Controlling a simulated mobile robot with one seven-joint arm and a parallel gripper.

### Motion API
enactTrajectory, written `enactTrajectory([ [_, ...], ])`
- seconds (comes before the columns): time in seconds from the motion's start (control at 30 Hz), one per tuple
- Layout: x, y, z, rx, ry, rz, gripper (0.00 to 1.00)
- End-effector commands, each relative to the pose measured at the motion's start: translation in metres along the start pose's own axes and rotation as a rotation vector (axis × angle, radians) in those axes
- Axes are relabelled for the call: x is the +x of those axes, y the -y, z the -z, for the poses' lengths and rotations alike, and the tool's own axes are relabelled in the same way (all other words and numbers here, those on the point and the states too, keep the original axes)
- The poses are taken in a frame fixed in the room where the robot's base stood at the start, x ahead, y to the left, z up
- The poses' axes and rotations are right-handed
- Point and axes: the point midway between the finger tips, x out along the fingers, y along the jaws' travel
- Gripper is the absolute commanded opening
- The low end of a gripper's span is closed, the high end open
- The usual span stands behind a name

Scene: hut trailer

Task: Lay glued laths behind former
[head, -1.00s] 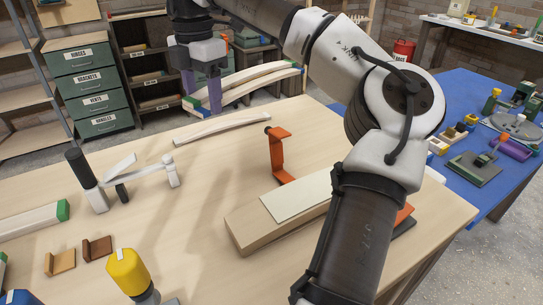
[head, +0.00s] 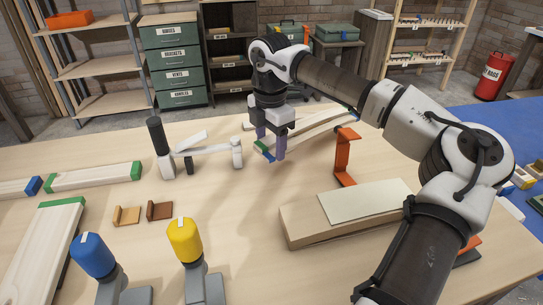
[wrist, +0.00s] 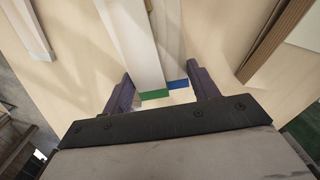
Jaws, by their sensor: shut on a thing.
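My gripper (head: 270,153) is shut on pale glued laths (head: 318,127) near their green and blue ends. The laths slant away to the right, above or close to the table, behind the orange bracket-shaped clamp (head: 343,158); I cannot tell whether they touch the table. In the wrist view my gripper (wrist: 162,92) has a finger on each side of the laths (wrist: 136,45), and the green end and blue end lie unevenly. A wooden block with a pale sheet on top (head: 365,202) lies in front of the clamp; I cannot tell whether it is the former.
A black-handled clamp (head: 160,147) stands left of my gripper. Blue-handled (head: 94,256) and yellow-handled (head: 186,240) tools stand at the front. Small brown blocks (head: 126,215) and green- and blue-ended boards (head: 95,178) lie left. The table middle is clear.

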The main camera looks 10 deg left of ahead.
Motion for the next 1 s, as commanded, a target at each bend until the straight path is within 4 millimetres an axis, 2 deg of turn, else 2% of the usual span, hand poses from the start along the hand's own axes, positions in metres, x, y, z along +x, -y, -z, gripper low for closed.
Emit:
enactTrajectory([
  [0.23,0.018,0.000,0.000,0.001,-0.001,0.000,0.35],
  [0.47,0.050,0.000,0.000,0.000,-0.001,0.000,0.35],
  [0.83,0.057,0.000,-0.001,0.001,0.001,0.000,0.35],
  [0.87,0.055,0.000,0.000,0.001,0.001,0.001,0.63],
  [1.0,0.055,0.000,0.000,0.001,0.001,0.001,0.81],
])
